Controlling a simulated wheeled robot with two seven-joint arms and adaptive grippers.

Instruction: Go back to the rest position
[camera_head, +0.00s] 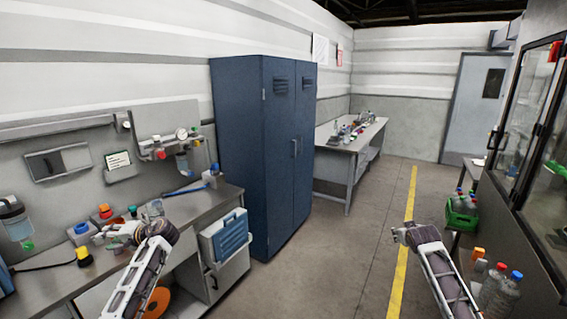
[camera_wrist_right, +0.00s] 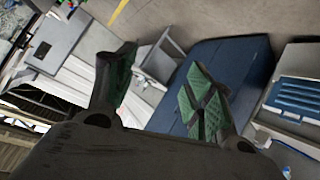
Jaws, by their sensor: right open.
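My left gripper (camera_head: 108,232) is at the lower left of the head view, in front of the left workbench's edge and small bottles. Its fingers are small there, and I cannot tell whether they are open or shut. My right gripper (camera_head: 398,234) is over the open floor, right of centre and close to the yellow line. The right wrist view shows its two green-padded fingers spread apart (camera_wrist_right: 162,62), with nothing between them. The background there is tilted.
A workbench (camera_head: 205,205) with bottles runs along the left. A blue cabinet (camera_head: 262,150) stands beyond it, then a second bench (camera_head: 345,147). A green crate (camera_head: 461,220) and bottles (camera_head: 500,295) are at right. Floor between is clear, with a yellow line (camera_head: 408,210).

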